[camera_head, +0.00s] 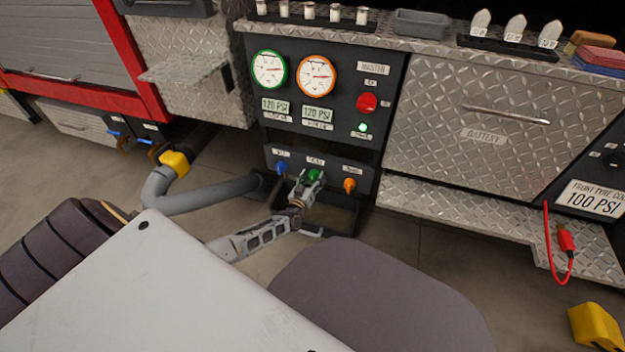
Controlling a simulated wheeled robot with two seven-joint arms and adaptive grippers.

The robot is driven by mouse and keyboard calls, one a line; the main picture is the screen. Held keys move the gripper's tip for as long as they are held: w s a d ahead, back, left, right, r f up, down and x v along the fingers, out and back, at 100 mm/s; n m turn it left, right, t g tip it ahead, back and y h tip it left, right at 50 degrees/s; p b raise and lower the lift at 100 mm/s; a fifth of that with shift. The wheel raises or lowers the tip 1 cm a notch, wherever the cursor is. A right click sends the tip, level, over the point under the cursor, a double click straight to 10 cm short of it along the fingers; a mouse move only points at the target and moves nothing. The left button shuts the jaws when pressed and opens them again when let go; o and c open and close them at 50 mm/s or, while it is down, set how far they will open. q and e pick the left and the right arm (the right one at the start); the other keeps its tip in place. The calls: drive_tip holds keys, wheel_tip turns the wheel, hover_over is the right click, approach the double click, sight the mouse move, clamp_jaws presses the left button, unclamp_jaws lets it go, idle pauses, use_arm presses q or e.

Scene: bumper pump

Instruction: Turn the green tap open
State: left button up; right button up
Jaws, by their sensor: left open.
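The green tap (314,174) is in the middle of the row of three taps on the dark pump panel (350,180), between a blue tap (281,168) and an orange tap (349,185). My left gripper (310,180) is at the green tap, with its open fingers around or just in front of it. The gripper partly hides the tap, so I cannot tell whether they touch or how the tap's handle is turned. My right gripper is not in view.
Above the taps are a green-rimmed gauge (269,70), an orange-rimmed gauge (316,76), a red knob (367,103) and a lit green lamp (362,127). A grey hose (215,194) runs at left. A red cable clamp (566,239) hangs at right.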

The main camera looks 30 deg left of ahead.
use_arm(q)
drive_tip(key=c, duration=1)
